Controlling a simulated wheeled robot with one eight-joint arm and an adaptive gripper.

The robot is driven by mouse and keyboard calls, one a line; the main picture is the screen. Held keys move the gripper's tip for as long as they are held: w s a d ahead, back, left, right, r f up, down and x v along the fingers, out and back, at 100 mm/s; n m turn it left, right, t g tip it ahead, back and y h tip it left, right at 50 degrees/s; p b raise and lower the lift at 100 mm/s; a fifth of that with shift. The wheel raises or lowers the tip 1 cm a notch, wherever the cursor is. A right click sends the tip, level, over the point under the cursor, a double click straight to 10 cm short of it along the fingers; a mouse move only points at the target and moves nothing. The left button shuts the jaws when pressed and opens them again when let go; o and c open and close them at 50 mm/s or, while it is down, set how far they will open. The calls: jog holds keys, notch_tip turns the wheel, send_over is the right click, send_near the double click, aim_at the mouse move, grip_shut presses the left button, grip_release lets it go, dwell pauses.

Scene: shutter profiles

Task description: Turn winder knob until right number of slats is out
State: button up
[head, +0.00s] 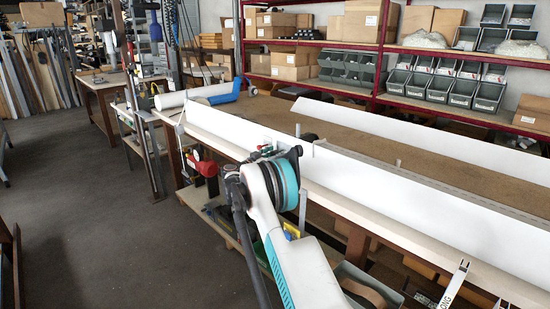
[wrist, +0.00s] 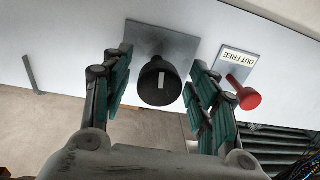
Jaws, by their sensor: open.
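In the wrist view a black round knob (wrist: 160,84) with a white mark stands on a square grey plate (wrist: 178,40) on a pale panel. My gripper (wrist: 158,72) is open, with one teal-padded finger on each side of the knob. I see gaps between the fingers and the knob, so they look apart from it. To the right is a red-knobbed lever (wrist: 244,95) beside a label (wrist: 238,63) reading "OUT FREE". No slats can be clearly told apart.
In the head view a long white profile (head: 430,190) runs along the workbench (head: 345,125), with another white strip (head: 400,125) behind it. Red-framed shelves (head: 380,50) with boxes and grey bins stand at the back. The grey floor (head: 90,220) at left is clear.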

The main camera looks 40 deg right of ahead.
jog(key=c, duration=1.1)
jog(key=shift+n, duration=0.3)
